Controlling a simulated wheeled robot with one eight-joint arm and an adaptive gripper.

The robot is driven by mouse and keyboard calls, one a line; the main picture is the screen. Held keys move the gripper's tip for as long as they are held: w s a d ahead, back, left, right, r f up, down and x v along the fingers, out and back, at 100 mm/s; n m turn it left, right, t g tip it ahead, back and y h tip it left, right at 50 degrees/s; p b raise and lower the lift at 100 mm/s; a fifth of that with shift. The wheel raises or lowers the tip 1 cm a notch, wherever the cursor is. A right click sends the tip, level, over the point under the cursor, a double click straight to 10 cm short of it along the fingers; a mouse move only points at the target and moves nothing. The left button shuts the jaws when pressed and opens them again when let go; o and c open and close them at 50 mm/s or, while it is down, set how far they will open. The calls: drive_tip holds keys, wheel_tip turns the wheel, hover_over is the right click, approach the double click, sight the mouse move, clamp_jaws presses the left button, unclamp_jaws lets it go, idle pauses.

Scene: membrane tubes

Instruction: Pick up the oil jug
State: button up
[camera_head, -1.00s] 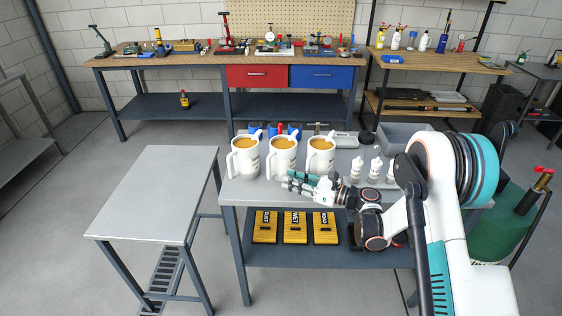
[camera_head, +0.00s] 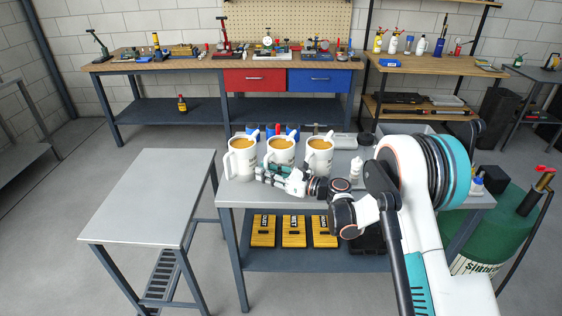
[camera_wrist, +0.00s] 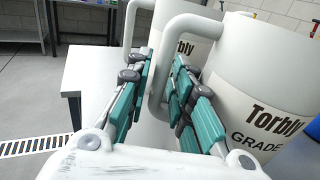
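Three white oil jugs with amber contents stand in a row on the grey table: a left jug (camera_head: 243,160), a middle jug (camera_head: 281,153) and a right jug (camera_head: 319,158). My gripper (camera_head: 262,175) is low in front of the left and middle jugs. In the wrist view, my gripper (camera_wrist: 160,70) is open, with teal-padded fingers on either side of the near jug's handle (camera_wrist: 157,85). I cannot tell whether the pads touch it. This near jug (camera_wrist: 265,105), labelled Torbly, appears to be the middle one. Another jug (camera_wrist: 203,28) stands behind it.
A bare grey side table (camera_head: 150,190) stands to the left. A white bottle (camera_head: 356,170) is right of the jugs on the grey table (camera_head: 232,196), with blue bins behind. Yellow boxes (camera_head: 293,231) lie on the lower shelf. A green drum (camera_head: 500,220) stands at the right.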

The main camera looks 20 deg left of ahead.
clamp_jaws()
drive_tip(key=shift+r, duration=0.1)
